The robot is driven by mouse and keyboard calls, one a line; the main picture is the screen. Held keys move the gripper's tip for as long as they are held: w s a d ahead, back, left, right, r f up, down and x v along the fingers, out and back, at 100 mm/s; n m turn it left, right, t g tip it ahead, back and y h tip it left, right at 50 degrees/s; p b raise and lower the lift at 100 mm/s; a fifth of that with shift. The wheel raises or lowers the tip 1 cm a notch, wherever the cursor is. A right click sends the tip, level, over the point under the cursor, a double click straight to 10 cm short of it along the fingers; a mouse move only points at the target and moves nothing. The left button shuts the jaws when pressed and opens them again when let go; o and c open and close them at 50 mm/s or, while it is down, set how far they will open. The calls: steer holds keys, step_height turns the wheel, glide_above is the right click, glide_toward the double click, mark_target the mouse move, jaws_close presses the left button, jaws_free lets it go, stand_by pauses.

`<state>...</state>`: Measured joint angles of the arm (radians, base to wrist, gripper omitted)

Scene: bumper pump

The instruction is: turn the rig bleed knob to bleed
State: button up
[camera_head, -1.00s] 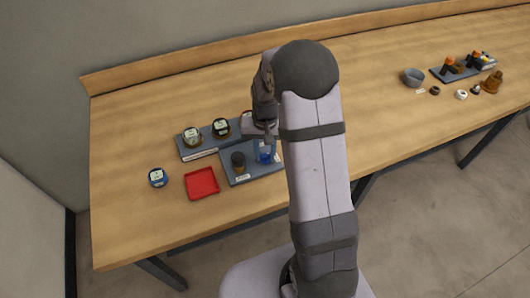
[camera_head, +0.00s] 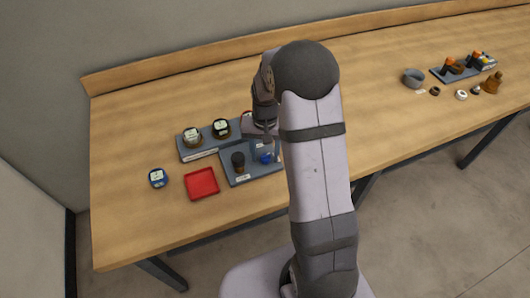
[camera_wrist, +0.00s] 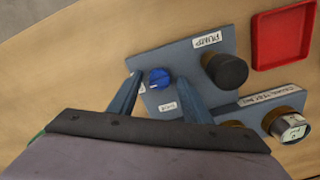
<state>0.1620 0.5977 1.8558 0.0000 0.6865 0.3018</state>
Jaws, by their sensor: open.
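The blue bleed knob (camera_wrist: 160,78) sits on the grey rig plate (camera_wrist: 178,58), near small white labels, in the wrist view. It also shows in the head view (camera_head: 266,158), just below my gripper. My gripper (camera_wrist: 157,76) is open, with one finger on each side of the knob; I cannot tell whether either finger touches it. The label texts beside the knob are too small to read, so its setting is unclear. A black pump knob (camera_wrist: 225,70) stands on the same plate next to a PUMP label.
A red tray (camera_head: 202,184) lies left of the plate. A blue-rimmed gauge (camera_head: 158,177) lies further left. A grey rack (camera_head: 205,146) with round gauges stands behind. A grey bowl (camera_head: 413,78) and small parts are at the far right. The table's left end is clear.

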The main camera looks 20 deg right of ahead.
mark_target(264, 155)
steer(key=shift+r+b, duration=0.9)
steer(key=shift+r, duration=2.75)
steer(key=shift+w+n, duration=0.4)
steer(key=shift+n, duration=0.2)
steer(key=shift+n+g, duration=0.3)
steer(key=shift+n, duration=0.4)
steer(key=s+f, duration=0.2)
steer(key=s, duration=0.1)
steer(key=s+f, duration=0.2)
steer(key=shift+a, duration=0.3)
steer(key=shift+n+g, duration=0.4)
steer(key=shift+n, duration=0.1)
steer(key=s, duration=0.2)
steer(key=s+a+f, duration=0.1)
steer(key=s, duration=0.4)
steer(key=shift+s+a+f, duration=0.2)
steer(key=shift+a, duration=0.15)
steer(key=s+a+r+n+t, duration=0.1)
steer(key=s+a+r, duration=0.3)
steer(key=s, duration=0.3)
steer(key=shift+s+a+n, duration=0.2)
steer(key=shift+s+n, duration=0.05)
steer(key=shift+n, duration=0.15)
